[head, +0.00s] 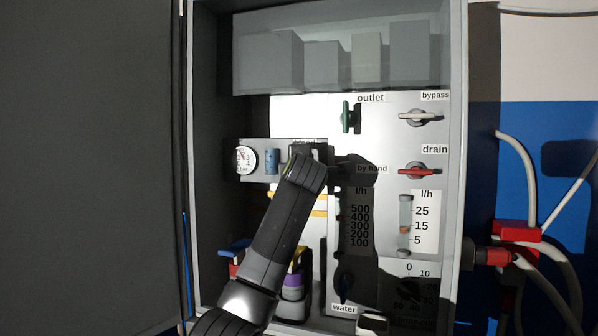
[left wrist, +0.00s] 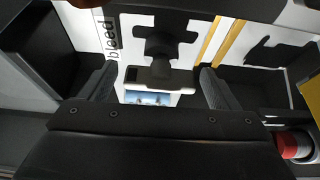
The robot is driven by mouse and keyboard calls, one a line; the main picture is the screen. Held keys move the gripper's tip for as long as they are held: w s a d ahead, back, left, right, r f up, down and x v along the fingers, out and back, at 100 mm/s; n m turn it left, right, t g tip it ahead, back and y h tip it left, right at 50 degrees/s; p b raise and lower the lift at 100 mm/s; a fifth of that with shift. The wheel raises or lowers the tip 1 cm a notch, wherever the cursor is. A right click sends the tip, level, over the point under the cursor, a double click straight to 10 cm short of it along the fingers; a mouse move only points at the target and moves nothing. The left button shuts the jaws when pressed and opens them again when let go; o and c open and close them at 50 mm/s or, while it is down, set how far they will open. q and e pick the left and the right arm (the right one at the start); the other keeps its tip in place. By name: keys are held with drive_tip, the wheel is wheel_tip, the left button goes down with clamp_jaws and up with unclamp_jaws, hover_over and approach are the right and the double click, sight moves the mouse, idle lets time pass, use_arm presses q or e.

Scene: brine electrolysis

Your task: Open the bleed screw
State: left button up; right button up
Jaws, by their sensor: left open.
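My left arm rises from the bottom of the head view to the cabinet panel. Its gripper (head: 318,158) is at the panel, with the fingers mostly hidden there. In the left wrist view, the gripper (left wrist: 158,72) is open, with one finger on each side of a small dark and grey block (left wrist: 160,77), probably the bleed screw. I see no finger touching it. A label reading "bleed" (left wrist: 108,35) is on the white panel beside it. In the head view, my arm hides the screw. My right gripper is not in view.
A pressure gauge (head: 246,160) and a blue part (head: 272,161) are left of the gripper. The green outlet handle (head: 346,116), bypass handle (head: 420,117) and red drain handle (head: 419,171) are to the right. The cabinet's right wall (head: 457,150) bounds the space.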

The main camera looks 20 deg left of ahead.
use_arm(q)
drive_tip(key=b+v, duration=0.7)
drive_tip(key=v, duration=1)
drive_tip(key=shift+s+f, duration=0.1)
